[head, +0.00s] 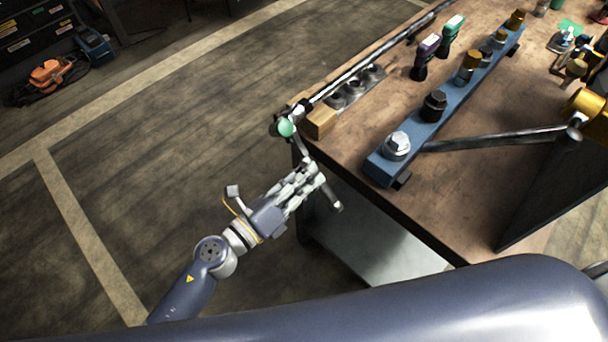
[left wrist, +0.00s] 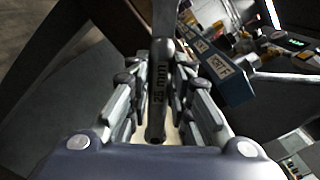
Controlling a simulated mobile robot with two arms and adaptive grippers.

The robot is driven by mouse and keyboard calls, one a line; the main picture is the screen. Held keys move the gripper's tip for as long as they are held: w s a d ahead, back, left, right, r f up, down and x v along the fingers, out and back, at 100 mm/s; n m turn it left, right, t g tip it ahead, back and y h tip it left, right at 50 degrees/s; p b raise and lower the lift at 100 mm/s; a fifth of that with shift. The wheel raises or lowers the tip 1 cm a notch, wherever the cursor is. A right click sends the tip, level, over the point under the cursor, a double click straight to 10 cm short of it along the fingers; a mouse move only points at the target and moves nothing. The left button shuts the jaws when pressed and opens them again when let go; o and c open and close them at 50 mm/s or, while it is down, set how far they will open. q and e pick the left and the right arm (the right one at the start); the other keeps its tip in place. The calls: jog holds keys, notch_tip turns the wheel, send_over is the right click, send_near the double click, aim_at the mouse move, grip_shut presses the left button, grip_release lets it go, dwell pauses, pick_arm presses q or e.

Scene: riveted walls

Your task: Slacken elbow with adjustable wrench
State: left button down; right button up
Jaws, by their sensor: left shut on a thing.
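My left gripper (head: 313,174) is off the near left corner of the workbench, shut on a slim grey tool (head: 332,199). The tool looks like a wrench. Its handle (left wrist: 159,90) runs between the fingers in the left wrist view and bears the marking "25 mm". I cannot tell whether it has an adjustable jaw; its far end is cut off in that view. A blue bar (head: 417,138) on the bench carries several metal fittings, with a silver hex one (head: 396,146) at its near end. I cannot tell which fitting is the elbow. My right gripper is not in view.
Another grey bar (head: 500,138) reaches right from the silver fitting. Brass parts (head: 588,103) stand at the right.

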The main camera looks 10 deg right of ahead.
aim_at(320, 193)
pick_arm(q)
jog(key=shift+s+d+f+b, duration=0.55)
jog(key=shift+s+f+b, duration=0.05)
jog(key=shift+s+f, duration=0.15)
jog(key=shift+s+d+f+b, duration=0.5)
jog(key=shift+s+f+b, duration=0.1)
jog(key=shift+s+f, duration=0.1)
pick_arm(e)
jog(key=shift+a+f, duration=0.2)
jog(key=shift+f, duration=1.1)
pick_arm(q)
jog(key=shift+v, duration=0.85)
jog(key=shift+b+v, duration=0.6)
jog(key=shift+v, duration=0.6)
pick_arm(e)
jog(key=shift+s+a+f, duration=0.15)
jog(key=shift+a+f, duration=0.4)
